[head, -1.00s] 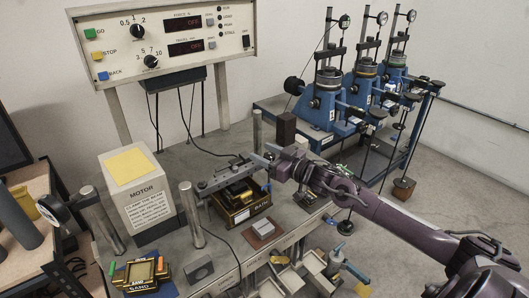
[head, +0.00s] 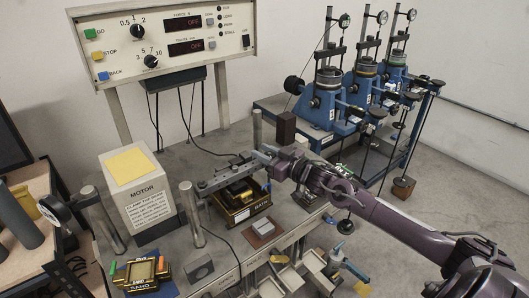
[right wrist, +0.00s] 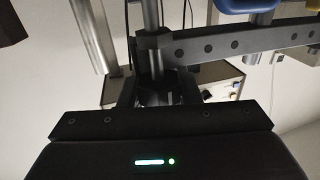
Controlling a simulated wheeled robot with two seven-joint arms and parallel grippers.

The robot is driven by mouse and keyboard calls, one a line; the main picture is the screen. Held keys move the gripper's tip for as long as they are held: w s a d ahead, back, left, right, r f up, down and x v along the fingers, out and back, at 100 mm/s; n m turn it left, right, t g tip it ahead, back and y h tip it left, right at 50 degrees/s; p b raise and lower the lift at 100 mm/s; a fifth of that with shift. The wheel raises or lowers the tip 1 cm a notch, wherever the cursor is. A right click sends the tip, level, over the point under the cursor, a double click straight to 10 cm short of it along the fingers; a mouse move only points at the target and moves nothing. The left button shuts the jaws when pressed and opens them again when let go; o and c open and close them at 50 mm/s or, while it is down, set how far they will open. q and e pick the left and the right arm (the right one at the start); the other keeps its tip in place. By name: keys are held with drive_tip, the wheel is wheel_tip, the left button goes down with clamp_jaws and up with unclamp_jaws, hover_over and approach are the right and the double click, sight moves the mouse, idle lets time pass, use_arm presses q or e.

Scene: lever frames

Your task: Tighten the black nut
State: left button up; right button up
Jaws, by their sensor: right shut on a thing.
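The nut lies below the bar's end block in that picture. In the head view the nut is hidden by the gripper. How tight the nut is cannot be seen. My left gripper is in neither view.
A motor box (head: 138,195) and steel posts (head: 192,212) stand left of the bar. A dark block (head: 286,128) stands behind my right gripper. A control panel (head: 165,42) is at the back, and blue presses (head: 325,105) stand at the right. A second brass box (head: 146,272) is at the front left.

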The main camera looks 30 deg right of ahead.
drive_tip(key=m+h+p, duration=0.2)
drive_tip(key=h, duration=0.1)
drive_tip(key=shift+d+r+t+h, duration=0.1)
drive_tip(key=shift+t+h, duration=0.2)
drive_tip(key=shift+t, duration=0.1)
drive_tip(key=shift+d+m+h, duration=0.15)
drive_tip(key=shift+m+h, duration=0.75)
drive_tip(key=shift+h, duration=0.1)
drive_tip(key=shift+d+m+h, duration=0.15)
drive_tip(key=shift+m+h, duration=0.75)
drive_tip(key=shift+h, duration=0.6)
drive_tip(key=shift+d, duration=0.1)
drive_tip(key=o, duration=1)
